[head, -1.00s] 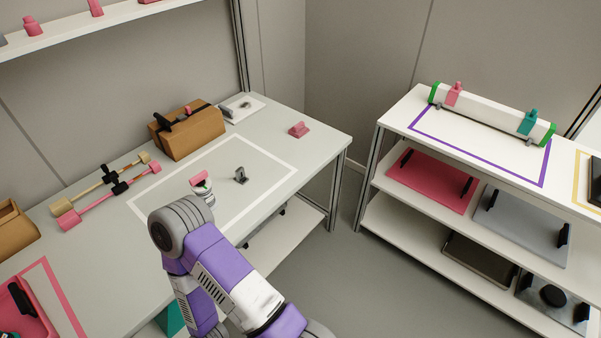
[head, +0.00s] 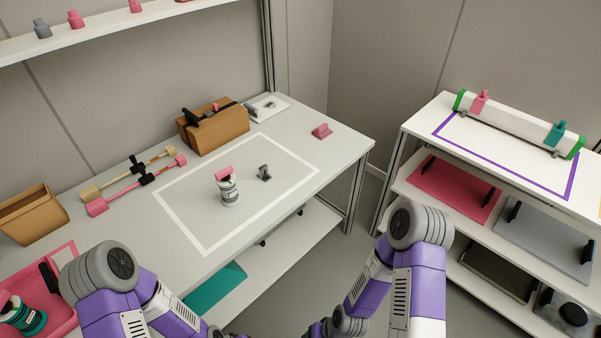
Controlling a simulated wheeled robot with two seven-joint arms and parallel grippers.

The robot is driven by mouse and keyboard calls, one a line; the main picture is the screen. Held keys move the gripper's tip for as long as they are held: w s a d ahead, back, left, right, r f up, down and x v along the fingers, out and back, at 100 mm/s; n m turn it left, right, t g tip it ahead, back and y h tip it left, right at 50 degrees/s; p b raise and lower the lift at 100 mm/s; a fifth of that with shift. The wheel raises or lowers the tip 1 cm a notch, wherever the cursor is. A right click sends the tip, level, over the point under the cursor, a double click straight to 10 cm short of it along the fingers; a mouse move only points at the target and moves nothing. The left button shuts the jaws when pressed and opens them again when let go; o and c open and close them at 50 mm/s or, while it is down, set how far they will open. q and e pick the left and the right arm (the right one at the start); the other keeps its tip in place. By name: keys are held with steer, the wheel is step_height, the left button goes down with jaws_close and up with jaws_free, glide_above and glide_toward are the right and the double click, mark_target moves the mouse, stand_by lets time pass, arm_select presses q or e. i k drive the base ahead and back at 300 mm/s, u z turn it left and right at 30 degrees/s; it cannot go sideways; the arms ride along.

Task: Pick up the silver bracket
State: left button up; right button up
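A small grey metal bracket (head: 265,173) stands on the table inside the white outlined rectangle. Just left of it, and apart from it, stands a white and grey can (head: 230,193) with a pink bracket (head: 223,173) on top. Another grey bracket-like piece (head: 41,28) sits on the wall shelf at the upper left. My two purple and white arms rise at the bottom of the head view, one at the left and one right of centre. Neither gripper's fingers can be seen, and nothing touches the grey bracket.
A brown box (head: 218,130) with a strap stands behind the white rectangle (head: 165,203). Pink and tan bar clamps (head: 137,186) lie to its left. A pink piece (head: 321,131) is at the right end. A pink tray (head: 62,315) is lower left. A separate shelf unit (head: 420,120) stands right, beyond a floor gap.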

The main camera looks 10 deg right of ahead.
mark_target(264, 175)
steer(key=z, duration=1.85)
steer(key=i, duration=1.2)
steer(key=u, duration=3.45)
